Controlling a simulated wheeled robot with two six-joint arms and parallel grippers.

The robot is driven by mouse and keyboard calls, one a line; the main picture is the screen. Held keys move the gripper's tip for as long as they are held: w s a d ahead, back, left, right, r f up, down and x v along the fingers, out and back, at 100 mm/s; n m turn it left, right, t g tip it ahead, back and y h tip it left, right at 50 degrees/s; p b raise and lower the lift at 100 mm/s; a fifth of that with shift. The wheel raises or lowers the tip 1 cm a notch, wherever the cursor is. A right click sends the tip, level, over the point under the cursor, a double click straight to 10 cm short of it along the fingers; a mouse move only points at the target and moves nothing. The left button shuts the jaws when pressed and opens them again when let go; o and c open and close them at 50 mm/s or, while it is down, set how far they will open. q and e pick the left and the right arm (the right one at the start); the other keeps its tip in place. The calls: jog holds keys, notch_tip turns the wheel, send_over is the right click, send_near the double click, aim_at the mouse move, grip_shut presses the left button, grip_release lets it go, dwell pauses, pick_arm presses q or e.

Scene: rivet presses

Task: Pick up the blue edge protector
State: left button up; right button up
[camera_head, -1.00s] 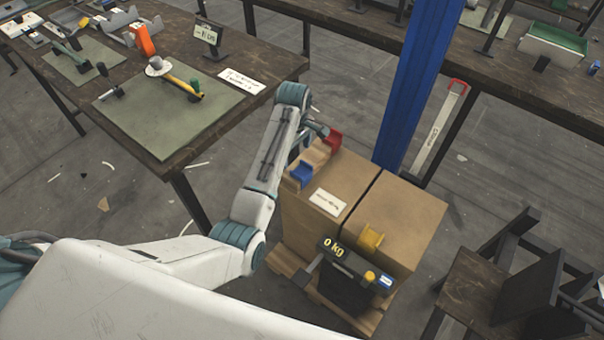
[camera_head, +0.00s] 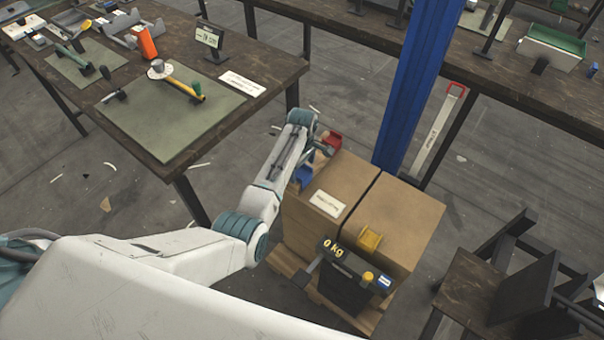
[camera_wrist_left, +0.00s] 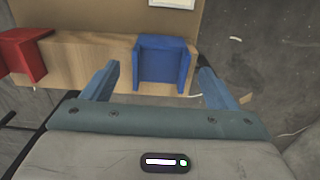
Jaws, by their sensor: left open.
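The blue edge protector (camera_head: 304,176) sits at the left edge of the cardboard boxes, beside the end of my left arm. In the left wrist view the blue edge protector (camera_wrist_left: 163,60) rests on a light wooden ledge, ahead of and between the two fingers. My left gripper (camera_wrist_left: 157,82) is open and empty, with one finger on each side of the protector's near edge. In the head view the wrist hides most of the gripper. A red edge protector (camera_wrist_left: 24,52) lies on the same ledge to the left; it also shows in the head view (camera_head: 332,139). My right gripper is not in view.
Strapped cardboard boxes (camera_head: 400,212) stand on a pallet, with a yellow edge protector (camera_head: 370,239) and a 0 kg scale display (camera_head: 345,273) in front. A blue post (camera_head: 414,85) rises behind. A workbench (camera_head: 270,72) with tools is at the left.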

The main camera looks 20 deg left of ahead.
aim_at(303, 174)
pick_arm(q)
jog(key=shift+f, duration=0.35)
jog(key=shift+c, duration=0.4)
jog(key=c, duration=1)
jog(key=shift+r, duration=0.1)
notch_tip(303, 174, up, 10)
jog(key=b, duration=0.1)
jog(key=shift+d, duration=0.15)
